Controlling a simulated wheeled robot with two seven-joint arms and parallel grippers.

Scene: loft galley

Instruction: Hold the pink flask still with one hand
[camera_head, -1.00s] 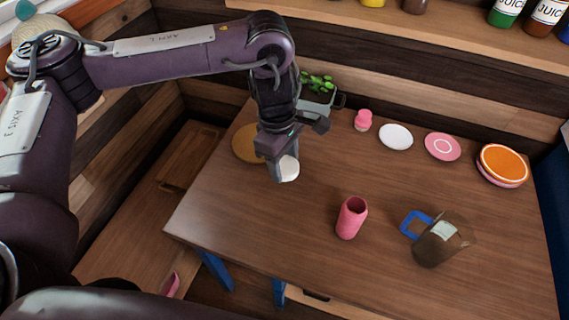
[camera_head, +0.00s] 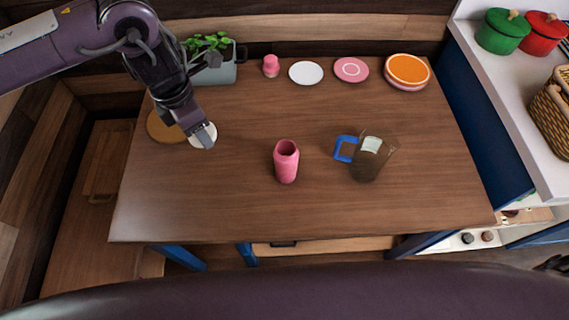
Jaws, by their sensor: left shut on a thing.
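The pink flask (camera_head: 286,165) stands upright on the wooden table, with its open mouth up and no cap on it. My left gripper (camera_head: 203,138) is at the left part of the table, apart from the flask and to its left. It is shut on a small white round thing (camera_head: 209,131), partly hidden by the fingers. A pink cap-like piece (camera_head: 271,67) stands at the back of the table. My right gripper is not in view.
A brownish see-through jug (camera_head: 368,162) with a blue handle stands right of the flask. A white plate (camera_head: 306,73), a pink plate (camera_head: 351,69) and an orange-topped stack (camera_head: 407,71) line the back. A potted plant (camera_head: 215,67) stands back left. The table front (camera_head: 300,218) is clear.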

